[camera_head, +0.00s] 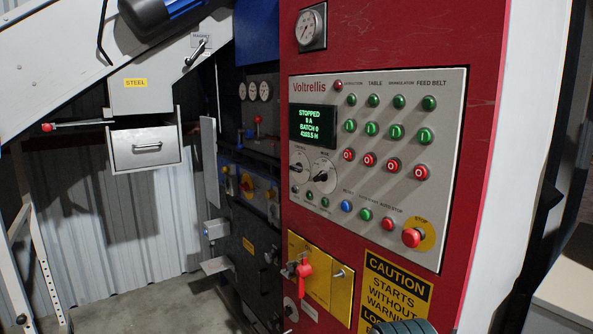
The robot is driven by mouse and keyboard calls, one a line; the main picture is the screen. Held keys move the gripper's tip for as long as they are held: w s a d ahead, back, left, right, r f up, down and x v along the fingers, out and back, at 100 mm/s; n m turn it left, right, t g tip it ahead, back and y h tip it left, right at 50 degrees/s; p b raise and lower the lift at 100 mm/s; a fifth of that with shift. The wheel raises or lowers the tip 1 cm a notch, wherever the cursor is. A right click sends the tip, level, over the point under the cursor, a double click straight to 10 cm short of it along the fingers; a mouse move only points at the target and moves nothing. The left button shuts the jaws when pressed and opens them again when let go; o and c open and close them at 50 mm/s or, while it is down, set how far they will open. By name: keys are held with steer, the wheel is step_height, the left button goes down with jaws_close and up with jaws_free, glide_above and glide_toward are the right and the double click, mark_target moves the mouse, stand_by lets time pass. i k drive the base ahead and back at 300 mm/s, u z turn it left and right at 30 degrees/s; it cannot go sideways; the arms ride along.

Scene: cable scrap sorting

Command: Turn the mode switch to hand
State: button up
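A grey control panel (372,225) headed "Voltrellis" is set in a red cabinet. Two dark round selector knobs sit at its left, below the display. The right one, seemingly the mode switch (321,176), has a pale pointer line; its small position labels are too blurred to read. The left knob (297,167) sits close beside it. The display (313,126) reads "STOPPED". I cannot make out my gripper's fingers in this view; nothing touches the knobs.
Green, red and blue buttons fill the panel, with a red stop button (412,237) at lower right. Below are a red-handled switch (303,274) on a yellow plate and a caution sign (395,287). A dark ribbed object (404,327) shows at the bottom edge.

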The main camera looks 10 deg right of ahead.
mark_target(322, 176)
steer(key=z, duration=0.6)
steer(key=k, duration=1.25)
steer(key=i, duration=0.85)
steer(key=u, duration=0.9)
steer(key=i, duration=0.9)
steer(key=u, duration=0.05)
